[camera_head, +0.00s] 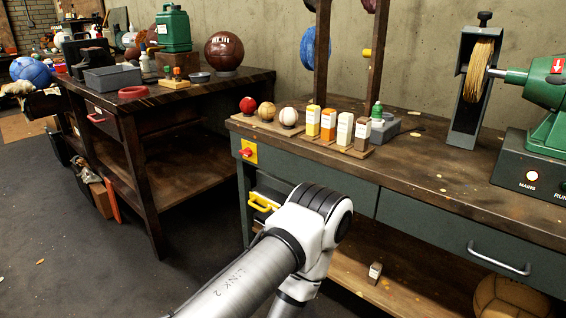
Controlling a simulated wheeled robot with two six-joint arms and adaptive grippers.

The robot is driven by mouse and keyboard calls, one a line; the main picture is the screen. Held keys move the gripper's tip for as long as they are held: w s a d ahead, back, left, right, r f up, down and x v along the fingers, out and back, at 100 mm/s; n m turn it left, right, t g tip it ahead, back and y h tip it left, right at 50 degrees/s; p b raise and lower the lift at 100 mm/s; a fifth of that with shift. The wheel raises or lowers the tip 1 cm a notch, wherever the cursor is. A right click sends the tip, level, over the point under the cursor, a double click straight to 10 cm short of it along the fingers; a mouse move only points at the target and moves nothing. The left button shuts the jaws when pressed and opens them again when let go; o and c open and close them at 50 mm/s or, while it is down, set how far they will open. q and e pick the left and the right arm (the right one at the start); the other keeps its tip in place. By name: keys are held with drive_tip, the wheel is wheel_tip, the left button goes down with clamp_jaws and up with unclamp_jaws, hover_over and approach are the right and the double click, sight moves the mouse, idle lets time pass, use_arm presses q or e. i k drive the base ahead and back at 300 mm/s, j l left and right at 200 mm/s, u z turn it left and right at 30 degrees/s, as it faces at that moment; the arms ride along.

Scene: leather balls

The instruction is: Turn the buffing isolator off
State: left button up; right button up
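The isolator is a red knob (246,153) on a yellow plate (251,146), fixed to the left end of the green bench front. The knob is too small to tell which way it is turned. On the green buffing machine (545,95) at the right, the lamp (531,175) above the word MAINS glows. One of my arms rises from the bottom edge to an elbow in front of the bench, below and right of the isolator, then bends down out of the frame. Neither gripper shows.
The bench top (440,180) carries several balls, small labelled bottles and a buffing wheel (478,70). A yellow handle (262,202) sticks out below the isolator. A drawer handle (498,260) is at the right. Open floor (80,235) lies left, beside another workbench (150,105).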

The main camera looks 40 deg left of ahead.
sight(248, 152)
drive_tip(key=u, duration=1.55)
